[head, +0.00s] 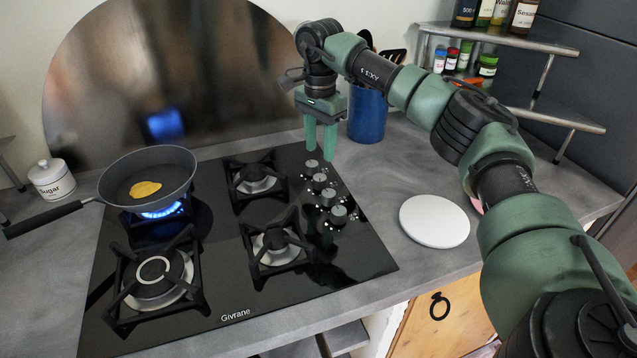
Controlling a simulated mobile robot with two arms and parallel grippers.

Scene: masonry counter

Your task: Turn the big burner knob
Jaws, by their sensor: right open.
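A black glass cooktop (225,308) has a column of several round metallic knobs (328,197) along its right side. The knob at the front end (338,214) and the one at the far end (312,166) mark the column's ends. Which knob serves the big burner cannot be told. The largest burner (152,278) is at the front left, with no flame on it. My right gripper (320,153) is open, its green fingers pointing down at the far end of the knob column. Its fingertips overlap the farthest knob in the picture; contact cannot be told. My left gripper is out of view.
A frying pan (120,180) with yellow food sits over a lit blue flame at the back left. A blue utensil pot (368,115) stands close behind my right gripper. A white round plate (435,221) lies right of the cooktop; a spice shelf (560,121) stands farther back.

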